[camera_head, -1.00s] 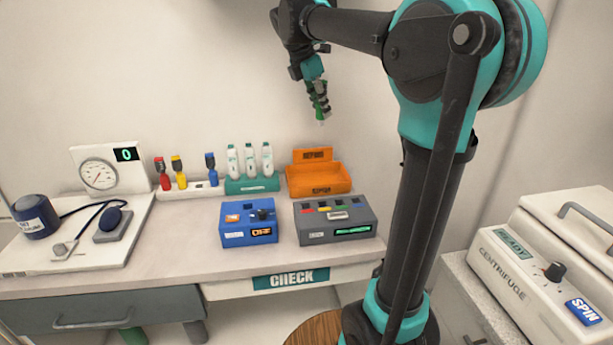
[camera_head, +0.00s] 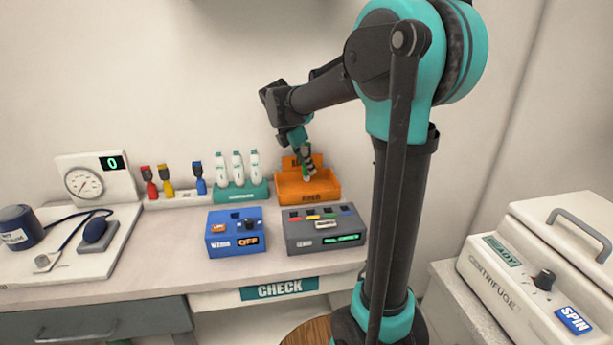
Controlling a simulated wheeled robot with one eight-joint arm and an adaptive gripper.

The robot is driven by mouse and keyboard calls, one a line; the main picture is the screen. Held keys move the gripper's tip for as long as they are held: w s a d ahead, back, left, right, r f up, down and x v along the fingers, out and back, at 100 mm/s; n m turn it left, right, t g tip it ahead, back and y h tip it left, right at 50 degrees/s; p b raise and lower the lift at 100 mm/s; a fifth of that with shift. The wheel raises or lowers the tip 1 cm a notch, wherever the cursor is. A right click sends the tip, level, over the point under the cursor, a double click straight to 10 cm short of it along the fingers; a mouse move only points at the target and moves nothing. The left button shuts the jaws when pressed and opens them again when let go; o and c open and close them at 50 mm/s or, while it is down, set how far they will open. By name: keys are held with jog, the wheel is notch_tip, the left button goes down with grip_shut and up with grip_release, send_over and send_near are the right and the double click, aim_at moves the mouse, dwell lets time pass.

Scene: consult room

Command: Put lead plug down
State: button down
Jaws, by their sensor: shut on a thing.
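My gripper (camera_head: 308,169) is shut on a small green lead plug (camera_head: 306,173) with a pale tip, seen only in small part between the fingers. It points down at the orange tray (camera_head: 322,190) at the back of the bench; I cannot tell whether the plug touches the tray. Red (camera_head: 149,183), yellow (camera_head: 166,182) and blue (camera_head: 198,179) lead plugs stand in a white holder (camera_head: 180,202), with a gap between yellow and blue. The grey box (camera_head: 325,237) with coloured marks on top and a lit green display sits in front of the tray.
A green rack (camera_head: 240,194) holds three white tubes left of the tray. A blue box (camera_head: 235,239) with an OFF display stands left of the grey box. A gauge (camera_head: 84,184) and cuff (camera_head: 20,227) are at the left. A centrifuge (camera_head: 535,265) stands at the right.

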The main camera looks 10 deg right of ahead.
aim_at(307, 176)
jog(key=shift+f, duration=1.95)
jog(key=c, duration=1.3)
grip_release()
jog(key=shift+f, duration=0.1)
jog(key=v, duration=1.2)
jog(key=shift+s, duration=0.1)
jog(key=shift+s, duration=0.1)
